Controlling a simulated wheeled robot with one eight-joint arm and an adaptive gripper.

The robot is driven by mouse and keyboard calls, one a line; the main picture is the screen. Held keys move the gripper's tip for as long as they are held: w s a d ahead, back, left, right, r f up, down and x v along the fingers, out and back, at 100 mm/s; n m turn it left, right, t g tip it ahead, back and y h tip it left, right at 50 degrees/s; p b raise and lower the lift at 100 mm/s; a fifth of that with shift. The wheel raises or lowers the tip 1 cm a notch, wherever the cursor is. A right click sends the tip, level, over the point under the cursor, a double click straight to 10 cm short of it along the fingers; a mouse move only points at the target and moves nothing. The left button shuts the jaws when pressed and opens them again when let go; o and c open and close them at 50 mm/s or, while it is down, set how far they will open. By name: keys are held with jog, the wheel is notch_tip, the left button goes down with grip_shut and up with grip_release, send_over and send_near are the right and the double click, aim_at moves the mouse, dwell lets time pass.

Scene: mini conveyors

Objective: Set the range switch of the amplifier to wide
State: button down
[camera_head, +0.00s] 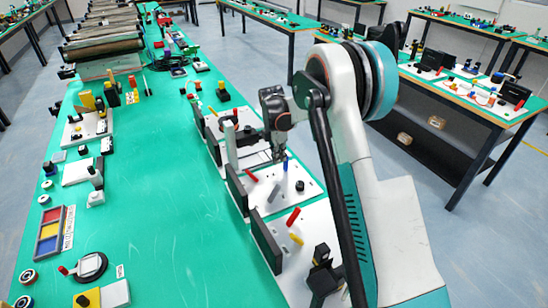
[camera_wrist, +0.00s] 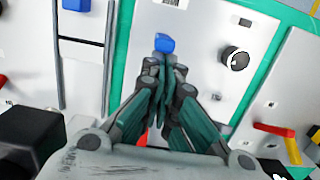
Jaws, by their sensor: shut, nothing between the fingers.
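A white panel (camera_wrist: 205,35) lies under my gripper in the wrist view; it carries a blue-tipped lever (camera_wrist: 163,43) and a round black knob (camera_wrist: 235,59). The same white panel (camera_head: 306,200) in the head view shows a blue lever (camera_head: 285,165), a grey lever (camera_head: 273,193), a red lever (camera_head: 252,176) and a black knob (camera_head: 300,186). My gripper (camera_wrist: 162,64) is shut and empty, its tips right by the blue lever; I cannot tell if they touch it. The fingers hide the panel's lower part. Labels are too small to read, so I cannot tell which lever is the range switch.
A neighbouring panel has a red lever (camera_head: 293,217) and a yellow lever (camera_head: 296,239). Dark upright plates (camera_head: 237,190) stand along the panels' left edges. The middle of the green table (camera_head: 160,200) is clear. A three-coloured tray (camera_head: 68,230) lies at left.

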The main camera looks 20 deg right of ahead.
jog(key=shift+w+d+r, duration=0.1)
jog(key=shift+d, duration=0.45)
jog(key=shift+w+d+r, duration=0.1)
jog(key=shift+d, duration=0.45)
jog(key=shift+r, duration=0.15)
jog(key=shift+r+p, duration=0.6)
jog(key=shift+r, duration=0.1)
jog(key=shift+a+r, duration=0.1)
